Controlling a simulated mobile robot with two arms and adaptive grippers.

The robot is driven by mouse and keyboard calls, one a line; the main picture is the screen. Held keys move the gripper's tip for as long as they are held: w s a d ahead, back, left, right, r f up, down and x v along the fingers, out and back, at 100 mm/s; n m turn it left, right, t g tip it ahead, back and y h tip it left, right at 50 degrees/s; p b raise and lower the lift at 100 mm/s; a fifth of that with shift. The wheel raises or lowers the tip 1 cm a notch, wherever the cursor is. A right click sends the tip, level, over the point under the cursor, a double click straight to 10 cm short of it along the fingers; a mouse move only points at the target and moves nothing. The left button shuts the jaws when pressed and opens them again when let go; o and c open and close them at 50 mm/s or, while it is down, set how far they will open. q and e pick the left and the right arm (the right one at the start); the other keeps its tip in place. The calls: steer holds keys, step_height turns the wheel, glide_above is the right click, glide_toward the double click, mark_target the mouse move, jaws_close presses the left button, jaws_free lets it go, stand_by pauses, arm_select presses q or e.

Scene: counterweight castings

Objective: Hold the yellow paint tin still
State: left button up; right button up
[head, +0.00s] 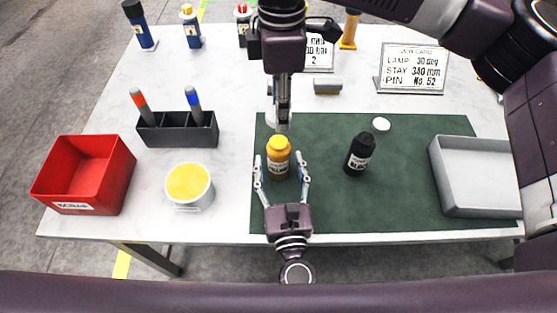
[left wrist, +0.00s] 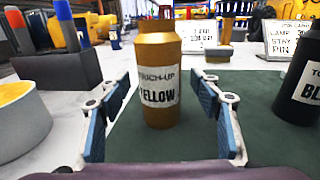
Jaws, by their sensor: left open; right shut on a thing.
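The yellow paint tin (head: 278,160) stands upright on the green mat (head: 330,205). In the left wrist view the yellow tin (left wrist: 158,75) is centred, its label facing me. My left gripper (head: 282,178) is open, with one finger on each side of the tin. In the left wrist view gaps show between the tin and both finger pads (left wrist: 160,118). My right gripper (head: 283,122) points down just behind and above the tin's cap, seen edge-on. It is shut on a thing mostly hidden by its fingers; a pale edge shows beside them.
A black tin (head: 359,155) and a white disc (head: 381,124) are to the right. A grey tray (head: 482,208) is at the mat's right end. A yellow-topped pot (head: 188,190), a pen holder (head: 178,130) and a red bin (head: 84,172) are left.

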arm_select(q)
steer(key=shift+w+a, duration=0.1)
steer(key=shift+w, duration=0.65)
jaws_close()
